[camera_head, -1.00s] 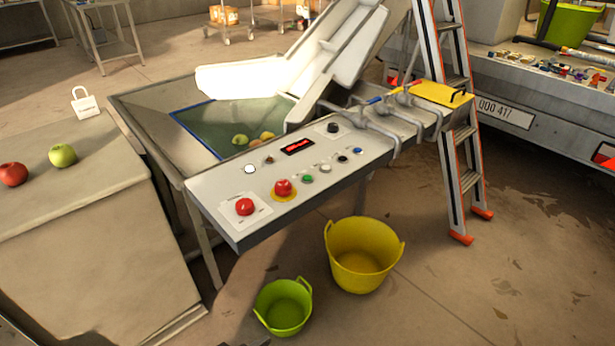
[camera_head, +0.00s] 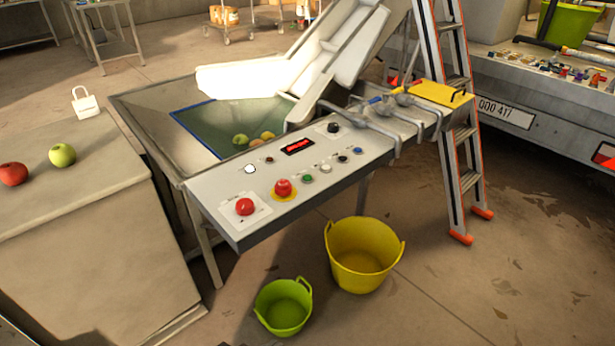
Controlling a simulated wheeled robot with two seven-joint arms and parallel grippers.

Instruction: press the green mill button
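The control panel (camera_head: 222,187) is a sloping grey-white board in the middle of the head view. A small green button (camera_head: 308,179) sits on it, just right of a red mushroom button on a yellow ring (camera_head: 283,188). A larger red button (camera_head: 244,207) is at the lower left of the panel. The labels are too small to read. Neither of my grippers shows in the view.
Yellow (camera_head: 363,256) and green (camera_head: 284,306) tubs stand on the floor below the panel. A ladder (camera_head: 461,150) stands to the right. A counter (camera_head: 75,190) with two apples is at the left. A metal hopper (camera_head: 145,105) lies behind the panel. The space over the panel's buttons is clear.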

